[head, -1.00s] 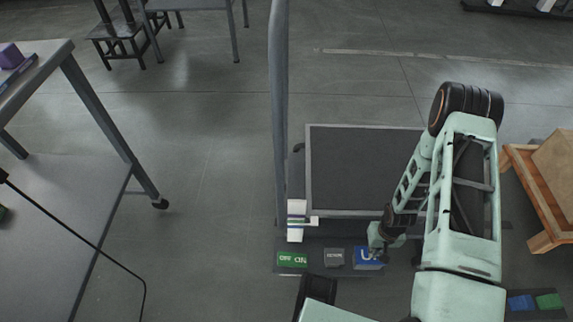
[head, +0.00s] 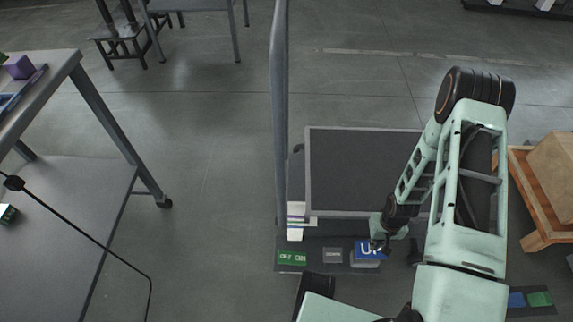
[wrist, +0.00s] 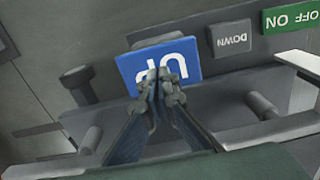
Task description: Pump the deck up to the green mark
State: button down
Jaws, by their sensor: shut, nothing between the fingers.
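The lift's dark deck (head: 362,170) lies low beside a grey upright column (head: 280,110). A white scale card (head: 296,222) with coloured lines stands at the column's foot, by the deck's near left corner. Its marks are too small to read against the deck. The blue UP pedal (head: 366,249) is at the right of the pedal row; it also shows in the wrist view (wrist: 132,66). My gripper (head: 377,246) is shut and empty, its fingertips (wrist: 159,74) over the UP pedal and hiding part of its lettering. I cannot tell whether they touch it.
A grey DOWN pedal (head: 333,256) and a green ON/OFF pedal (head: 292,258) sit left of UP. A wooden pallet with a box (head: 553,170) stands at right. A grey table (head: 75,80) is at left. Another blue pedal (head: 516,300) and green pedal (head: 540,299) lie at lower right.

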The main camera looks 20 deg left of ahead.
jog(key=shift+f, duration=0.15)
jog(key=shift+f+b, duration=1.55)
jog(key=shift+f, duration=0.2)
jog(key=shift+r+p, duration=1.25)
jog(key=shift+r, duration=0.6)
